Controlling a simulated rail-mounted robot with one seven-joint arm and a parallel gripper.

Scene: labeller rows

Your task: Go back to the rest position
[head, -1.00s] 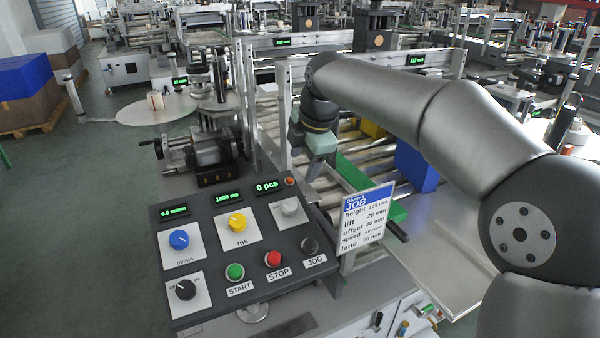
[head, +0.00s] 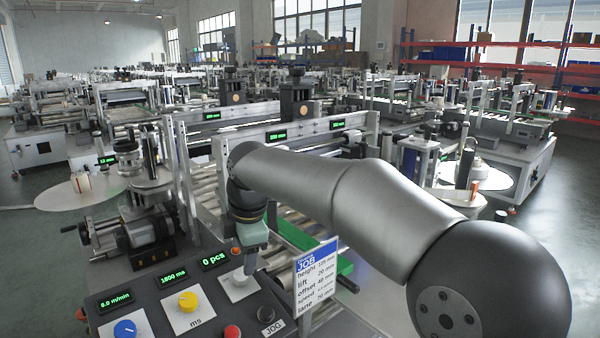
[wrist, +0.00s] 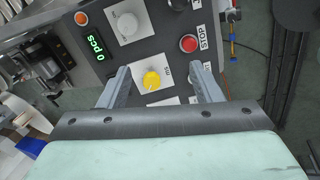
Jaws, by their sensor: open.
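My gripper (head: 250,268) hangs from my bent arm at the upper right part of the control panel (head: 190,262), near the grey knob (head: 238,280). In the wrist view my gripper (wrist: 161,72) is open, with its two fingers apart and nothing held. The yellow knob (wrist: 152,81) shows in the gap between the fingers, farther off. The grey knob (wrist: 126,24) and red STOP button (wrist: 188,43) lie beyond the fingertips. The head view does not show the fingertips clearly.
A job card (head: 316,276) stands at the panel's right edge, close to my gripper. A green bar (head: 300,240) and conveyor rollers (head: 205,190) lie behind. A round label disc (head: 80,192) is at left. Other labelling machines fill the hall behind.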

